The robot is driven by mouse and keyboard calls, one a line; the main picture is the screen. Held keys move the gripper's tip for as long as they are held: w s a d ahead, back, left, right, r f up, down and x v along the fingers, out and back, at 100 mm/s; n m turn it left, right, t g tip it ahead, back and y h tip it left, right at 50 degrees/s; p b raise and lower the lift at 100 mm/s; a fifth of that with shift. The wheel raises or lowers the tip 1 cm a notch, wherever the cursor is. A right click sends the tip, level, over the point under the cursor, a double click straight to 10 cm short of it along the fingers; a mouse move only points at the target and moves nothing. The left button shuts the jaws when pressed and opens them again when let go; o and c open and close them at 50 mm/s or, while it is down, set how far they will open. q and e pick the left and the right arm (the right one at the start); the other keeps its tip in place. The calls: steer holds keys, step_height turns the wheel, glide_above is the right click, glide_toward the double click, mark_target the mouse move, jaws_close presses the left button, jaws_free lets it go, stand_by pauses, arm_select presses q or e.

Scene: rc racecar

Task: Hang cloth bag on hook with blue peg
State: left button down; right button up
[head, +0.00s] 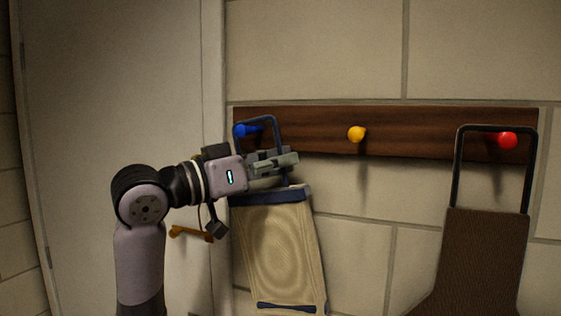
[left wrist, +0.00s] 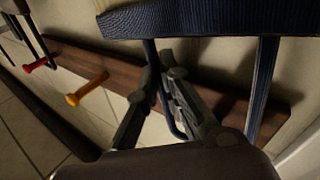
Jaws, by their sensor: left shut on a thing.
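A cream cloth bag (head: 277,250) with dark blue trim hangs below my left gripper (head: 291,159), slightly tilted. Its blue handle (head: 262,118) rises behind the gripper and overlaps the blue peg (head: 240,130), whose tip shows at the handle's left side. I cannot tell whether the handle rests on the peg. My left gripper is shut on the handle's strap. In the left wrist view, the gripper's fingers (left wrist: 163,80) close around the strap, and the bag's blue edge (left wrist: 200,18) crosses the top. The blue peg is not visible there. My right gripper is not in view.
A dark wooden board (head: 310,130) on the tiled wall also carries a yellow peg (head: 356,134) and a red peg (head: 508,140). A brown bag (head: 480,260) hangs at the red peg. A door (head: 110,90) with an orange handle (head: 188,232) stands left. The yellow peg is free.

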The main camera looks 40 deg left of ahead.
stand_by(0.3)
arm_select(q)
steer(key=c, duration=1.8)
jaws_free()
steer(key=shift+s+r, duration=0.1)
steer(key=shift+o, duration=0.6)
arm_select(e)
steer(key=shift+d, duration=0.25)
arm_select(q)
steer(key=v, duration=1.2)
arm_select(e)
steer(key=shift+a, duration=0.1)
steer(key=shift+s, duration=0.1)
